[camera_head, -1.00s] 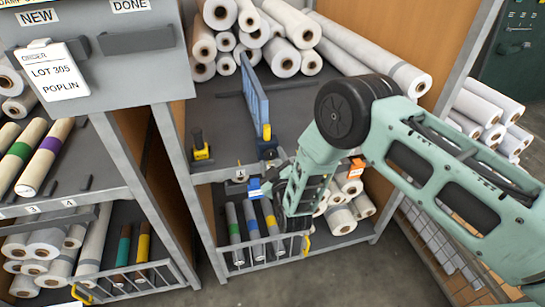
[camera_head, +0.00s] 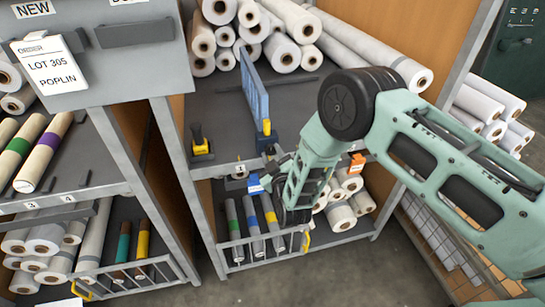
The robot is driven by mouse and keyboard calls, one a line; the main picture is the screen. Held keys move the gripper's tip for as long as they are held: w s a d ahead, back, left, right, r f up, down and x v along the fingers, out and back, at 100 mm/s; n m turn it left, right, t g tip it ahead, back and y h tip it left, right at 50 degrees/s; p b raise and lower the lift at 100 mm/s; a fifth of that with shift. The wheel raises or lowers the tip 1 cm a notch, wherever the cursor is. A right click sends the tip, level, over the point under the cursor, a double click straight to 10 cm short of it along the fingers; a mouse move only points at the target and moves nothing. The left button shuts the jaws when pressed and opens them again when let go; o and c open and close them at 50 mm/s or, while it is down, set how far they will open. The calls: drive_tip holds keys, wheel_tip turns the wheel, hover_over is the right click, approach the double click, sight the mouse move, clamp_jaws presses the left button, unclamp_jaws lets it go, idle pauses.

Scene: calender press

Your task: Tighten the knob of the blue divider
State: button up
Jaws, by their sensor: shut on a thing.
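The blue divider (camera_head: 256,92) stands upright on the upper deck of the middle rack, running from front to back. A yellow piece (camera_head: 267,127) and a dark blue foot (camera_head: 266,143) show at its front end. My gripper (camera_head: 268,178) is at the deck's front edge, just below that foot, and is shut on the divider's knob. The knob and most of the fingertips are hidden behind my wrist, so the knob's turn cannot be seen.
A yellow and black stop (camera_head: 202,146) stands left of the divider. White rolls (camera_head: 280,58) are stacked behind. A blue tag (camera_head: 254,185) and an orange tag (camera_head: 357,161) flank my wrist. Rolls behind a low wire gate (camera_head: 262,247) fill the lower bay.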

drive_tip(key=m+b, duration=0.3)
drive_tip(key=shift+f, duration=0.25)
drive_tip(key=m+b, duration=0.4)
drive_tip(key=b, duration=0.1)
drive_tip(key=shift+m, duration=0.4)
drive_tip(key=m+b, duration=0.4)
drive_tip(key=b, duration=0.1)
drive_tip(key=shift+a, duration=0.1)
drive_tip(key=m+b, duration=1)
drive_tip(key=shift+b, duration=0.4)
drive_tip(key=m+b, duration=0.3)
drive_tip(key=m, duration=0.1)
drive_tip(key=shift+r+m+b, duration=0.15)
drive_tip(key=shift+m+b, duration=0.2)
drive_tip(key=shift+m, duration=0.05)
drive_tip(key=shift+r+m+b, duration=0.15)
drive_tip(key=shift+m+b, duration=0.7)
drive_tip(key=shift+m, duration=0.25)
